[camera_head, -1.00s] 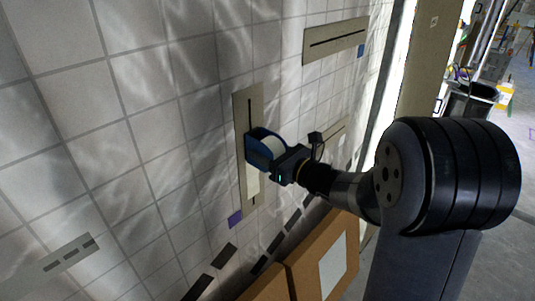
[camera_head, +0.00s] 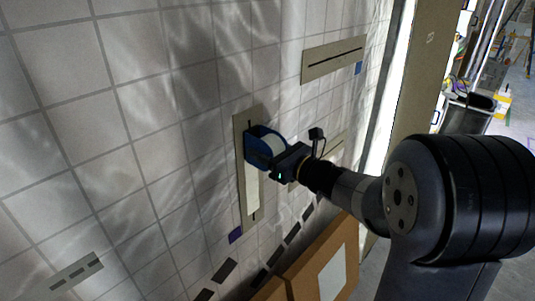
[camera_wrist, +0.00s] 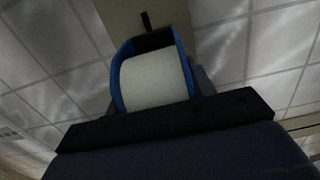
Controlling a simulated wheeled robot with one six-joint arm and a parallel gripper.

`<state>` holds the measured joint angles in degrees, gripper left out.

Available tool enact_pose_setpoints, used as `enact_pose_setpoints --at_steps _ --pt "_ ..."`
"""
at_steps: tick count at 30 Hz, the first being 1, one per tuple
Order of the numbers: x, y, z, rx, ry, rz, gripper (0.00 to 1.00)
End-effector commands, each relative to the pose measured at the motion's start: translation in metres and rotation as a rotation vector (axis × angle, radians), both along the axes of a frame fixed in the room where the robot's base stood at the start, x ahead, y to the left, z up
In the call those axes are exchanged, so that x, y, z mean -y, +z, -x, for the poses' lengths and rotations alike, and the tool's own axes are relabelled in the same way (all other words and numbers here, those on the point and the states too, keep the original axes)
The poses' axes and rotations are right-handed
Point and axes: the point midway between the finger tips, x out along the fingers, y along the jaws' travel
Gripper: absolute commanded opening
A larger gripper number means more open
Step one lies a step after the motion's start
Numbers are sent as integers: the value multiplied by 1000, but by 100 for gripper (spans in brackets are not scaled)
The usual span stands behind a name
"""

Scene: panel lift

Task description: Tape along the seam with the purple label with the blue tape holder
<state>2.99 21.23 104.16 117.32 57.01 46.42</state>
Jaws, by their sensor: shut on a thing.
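The seam with the purple label (camera_head: 236,236) runs up a narrow beige panel (camera_head: 240,160) on the tiled wall. The blue tape holder (camera_head: 254,149), with a white roll, is at the upper part of this panel and appears to touch it. A white tape strip (camera_head: 253,192) covers the seam below the holder. Short dark bits of seam show above the holder and at the panel's bottom. My gripper (camera_head: 283,161) is shut on the holder from the right. The holder (camera_wrist: 117,88) also shows in the wrist view, with a dark seam end above it.
Another beige panel (camera_head: 334,60) with a dark seam and a blue label (camera_head: 358,68) is at the upper right. Brown boards (camera_head: 300,283) stand below my gripper. Another panel is partly hidden behind my gripper.

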Motion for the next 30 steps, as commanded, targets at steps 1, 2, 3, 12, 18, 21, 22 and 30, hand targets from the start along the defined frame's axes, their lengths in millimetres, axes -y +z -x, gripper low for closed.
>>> enact_pose_setpoints --at_steps 1,2,3,12,18,21,22,30 --pt "0 8 0 8 2 -1 26" --pt "0 11 0 8 2 -1 26" --pt "0 15 0 8 2 -1 26" --pt "1 28 1 6 1 -1 26" --pt "1 43 2 8 2 0 26" --pt "1 52 2 7 1 0 26" --pt "1 54 2 6 1 0 26" --pt "0 62 1 5 1 -1 26"
